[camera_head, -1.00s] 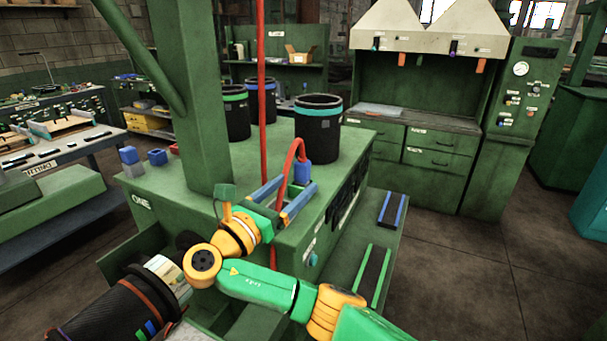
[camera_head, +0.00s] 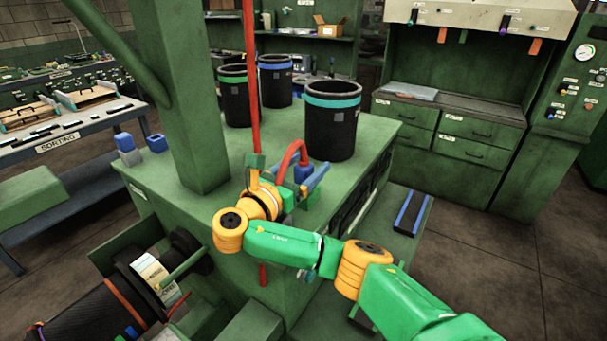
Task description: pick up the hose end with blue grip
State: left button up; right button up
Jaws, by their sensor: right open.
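The hose end with blue grip (camera_head: 303,173) stands near the front corner of the green machine top. A red hose (camera_head: 290,154) arcs into it from above. My right gripper (camera_head: 307,186) reaches in from the lower right on a green and yellow arm. Its blue fingers are apart, close to the blue grip in the picture. The arm hides part of the gripper and the lower hose, and I cannot tell whether the grip is between the fingers or touching one. My left gripper is not in view.
A black bin with a teal band (camera_head: 333,118) stands just behind the grip. Two more black bins (camera_head: 235,98) stand farther left. A green post (camera_head: 190,100) rises at left. A vertical red hose (camera_head: 250,70) hangs beside it. A black roller (camera_head: 90,310) lies lower left.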

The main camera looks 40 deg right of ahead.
jog(key=x, duration=0.2)
jog(key=shift+d+f, duration=0.2)
jog(key=shift+d, duration=0.15)
jog(key=shift+a, duration=0.2)
jog(key=shift+c, duration=0.7)
jog(key=shift+a, duration=0.1)
jog(key=c, duration=0.4)
grip_shut()
jog(key=shift+r, duration=0.1)
